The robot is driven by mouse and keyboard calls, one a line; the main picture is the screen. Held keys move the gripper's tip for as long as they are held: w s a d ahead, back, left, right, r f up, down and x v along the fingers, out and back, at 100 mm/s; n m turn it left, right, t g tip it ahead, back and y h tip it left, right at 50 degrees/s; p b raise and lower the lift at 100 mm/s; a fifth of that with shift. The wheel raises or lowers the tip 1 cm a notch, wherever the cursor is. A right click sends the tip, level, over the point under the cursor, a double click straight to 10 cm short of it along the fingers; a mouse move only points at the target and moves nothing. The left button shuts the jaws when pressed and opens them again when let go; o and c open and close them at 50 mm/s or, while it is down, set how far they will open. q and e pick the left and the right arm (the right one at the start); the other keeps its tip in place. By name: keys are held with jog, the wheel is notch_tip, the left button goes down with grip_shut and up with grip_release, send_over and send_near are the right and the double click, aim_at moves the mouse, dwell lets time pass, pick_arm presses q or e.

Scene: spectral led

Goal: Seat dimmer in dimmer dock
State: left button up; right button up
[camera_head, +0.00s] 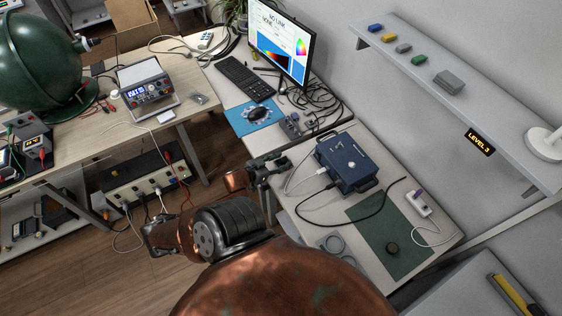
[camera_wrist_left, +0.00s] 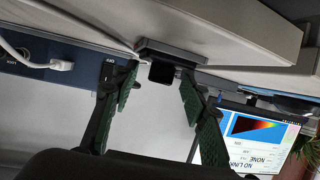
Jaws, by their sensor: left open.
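My left gripper (camera_head: 268,162) is at the left edge of the white worktable, beside the blue box (camera_head: 346,163). In the left wrist view its two green-padded fingers (camera_wrist_left: 158,98) are spread and empty. A small black block (camera_wrist_left: 162,72) shows between and beyond the fingertips, against a grey plate (camera_wrist_left: 172,50) at the white table's edge. I cannot tell for sure whether this block and plate are the dimmer and its dock. My right gripper is out of view.
The blue box has cables plugged into its side. A small grey device (camera_head: 290,125) stands behind my gripper. A monitor (camera_head: 282,45) reads "NO LINK". A wall shelf (camera_head: 455,95) holds small coloured blocks.

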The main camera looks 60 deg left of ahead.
pick_arm(q)
jog(key=v, duration=1.2)
jog(key=shift+r, duration=0.1)
dwell(1.4)
